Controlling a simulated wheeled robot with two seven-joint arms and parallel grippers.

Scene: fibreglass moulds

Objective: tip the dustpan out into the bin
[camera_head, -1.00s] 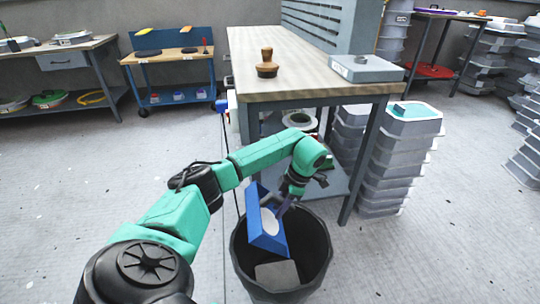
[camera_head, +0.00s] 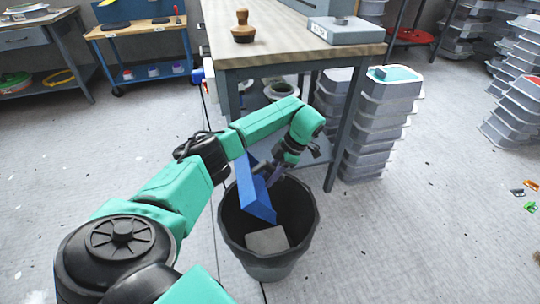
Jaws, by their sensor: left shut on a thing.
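The blue dustpan (camera_head: 256,195) is tilted steeply, partly inside the mouth of the black bin (camera_head: 271,262). My left gripper (camera_head: 276,172) is shut on the dustpan at its upper right side, above the bin's far rim. The fingertips and handle are partly hidden by the gripper and the pan. A grey block-like piece (camera_head: 267,240) lies in the bin, below the dustpan and apart from it. The inside of the pan is turned away from view, so I cannot tell whether anything is in it. My right gripper is not in view.
A workbench (camera_head: 283,42) stands just behind the bin, with a wooden-handled stamp-like tool (camera_head: 243,27) and a grey box (camera_head: 346,30) on top. Stacked grey moulds (camera_head: 381,125) stand to its right. Small coloured scraps (camera_head: 530,207) lie on the floor at far right. Floor around the bin is clear.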

